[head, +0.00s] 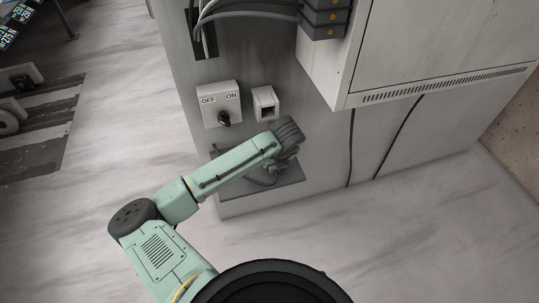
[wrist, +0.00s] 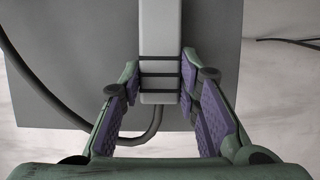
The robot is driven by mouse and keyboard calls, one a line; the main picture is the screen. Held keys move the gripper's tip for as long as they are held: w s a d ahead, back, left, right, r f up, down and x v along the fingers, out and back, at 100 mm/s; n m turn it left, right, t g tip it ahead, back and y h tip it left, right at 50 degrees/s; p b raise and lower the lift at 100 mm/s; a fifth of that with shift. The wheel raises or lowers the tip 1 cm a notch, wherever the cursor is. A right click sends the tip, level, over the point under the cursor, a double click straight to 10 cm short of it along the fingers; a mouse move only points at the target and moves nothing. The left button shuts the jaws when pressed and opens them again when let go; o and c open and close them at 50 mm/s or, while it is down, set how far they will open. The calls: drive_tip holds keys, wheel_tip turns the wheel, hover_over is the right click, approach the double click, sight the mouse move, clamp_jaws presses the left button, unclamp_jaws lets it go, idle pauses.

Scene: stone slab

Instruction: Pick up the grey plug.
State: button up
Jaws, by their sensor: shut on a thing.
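The grey plug (wrist: 160,28) is a long light grey block with dark bands across its near end, seen in the wrist view. My gripper (wrist: 160,78) has its two purple-padded fingers on either side of that banded end and is shut on it. The plug is over a dark grey shelf (wrist: 215,60); I cannot tell whether it touches it. In the head view my arm reaches to the shelf (head: 285,181) at the foot of the grey cabinet, and my wrist and arm hide the plug and most of the gripper.
On the cabinet above the shelf are an OFF/ON switch (head: 220,104) and a pale socket box (head: 265,103). A dark cable (wrist: 30,75) curves beside and below the plug. A white cabinet (head: 430,50) overhangs at the right. Open floor (head: 400,235) lies in front.

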clamp_jaws()
drive_tip(key=shift+r, duration=0.15)
